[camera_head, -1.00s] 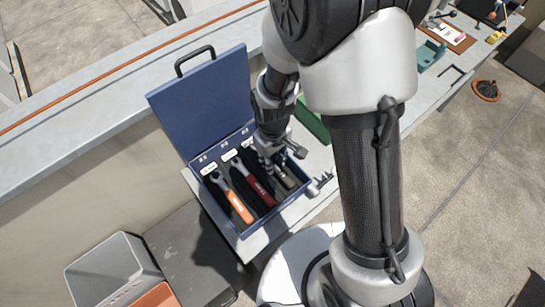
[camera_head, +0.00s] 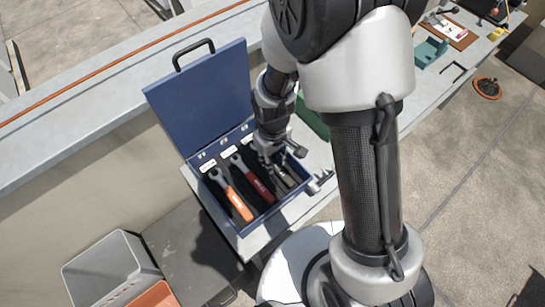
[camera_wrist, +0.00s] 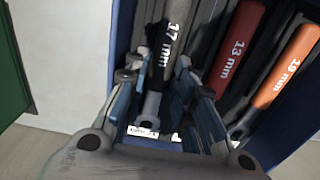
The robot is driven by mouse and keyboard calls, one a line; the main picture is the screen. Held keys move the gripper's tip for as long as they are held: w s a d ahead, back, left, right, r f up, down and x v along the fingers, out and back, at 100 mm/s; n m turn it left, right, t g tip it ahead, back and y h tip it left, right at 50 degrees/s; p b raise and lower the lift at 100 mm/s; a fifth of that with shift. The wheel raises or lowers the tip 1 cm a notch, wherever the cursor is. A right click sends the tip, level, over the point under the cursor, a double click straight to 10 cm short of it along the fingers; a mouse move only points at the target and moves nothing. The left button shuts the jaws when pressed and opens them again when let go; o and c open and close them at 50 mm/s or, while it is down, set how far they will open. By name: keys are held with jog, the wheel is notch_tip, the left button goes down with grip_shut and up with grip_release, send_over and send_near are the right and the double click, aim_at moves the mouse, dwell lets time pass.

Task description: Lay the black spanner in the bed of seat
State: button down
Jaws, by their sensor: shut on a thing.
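The black spanner (camera_wrist: 171,38), marked 17 mm, lies lengthwise at the right end of the blue toolbox (camera_head: 262,219); its dark handle (camera_head: 290,181) shows in the head view. My gripper (camera_wrist: 166,84) is shut on its metal shank, with one finger on each side. In the head view my gripper (camera_head: 271,163) is low inside the box. The fingers partly hide the spanner's head and the bed under it, and I cannot tell whether the spanner touches the floor. A white label (camera_wrist: 143,131) shows beyond its head.
A red 13 mm spanner (camera_head: 259,189) and an orange spanner (camera_head: 238,204) lie beside it in the box. The open lid (camera_head: 200,95) stands at the back. A green object (camera_head: 312,121) is close right of the box. A grey bin (camera_head: 110,272) is lower left.

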jog(key=shift+f, duration=0.15)
jog(key=c, duration=1.2)
grip_release()
jog(key=shift+c, duration=0.2)
jog(key=shift+w+r, duration=0.1)
jog(key=shift+r, duration=0.35)
notch_tip(320, 180, up, 11)
jog(key=shift+a+r, duration=0.1)
